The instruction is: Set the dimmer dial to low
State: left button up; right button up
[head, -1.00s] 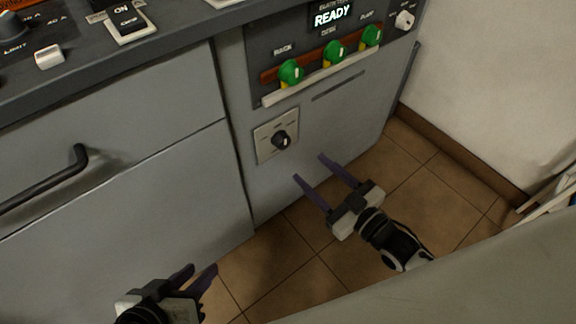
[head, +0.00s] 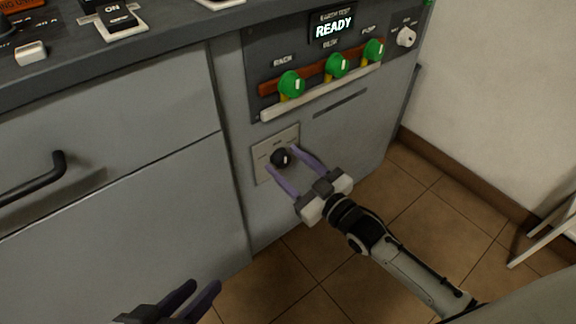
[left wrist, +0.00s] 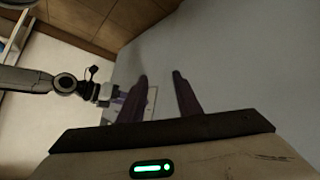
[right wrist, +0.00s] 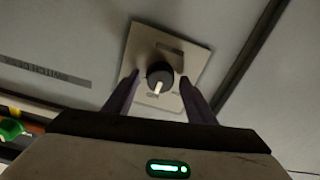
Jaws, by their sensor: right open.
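The dimmer dial (head: 281,157) is a black round knob on a pale square plate (head: 262,150) on the grey cabinet front. In the right wrist view the dial (right wrist: 159,76) shows a white pointer mark aimed towards the bottom of the picture; the small lettering on the plate is not readable. My right gripper (head: 294,159) is open, its purple fingers on either side of the dial, with gaps showing in the right wrist view (right wrist: 158,78). My left gripper (head: 200,292) is low at the left of the head view, fingers apart and empty.
Above the plate are several green knobs (head: 291,84) on a panel with a READY display (head: 333,27) and a pale rail (head: 320,92). A black drawer handle (head: 40,175) sticks out at left. A white wall (head: 500,90) stands right, with open tiled floor below.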

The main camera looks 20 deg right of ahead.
jog(key=c, duration=1.1)
jog(key=shift+o, duration=0.3)
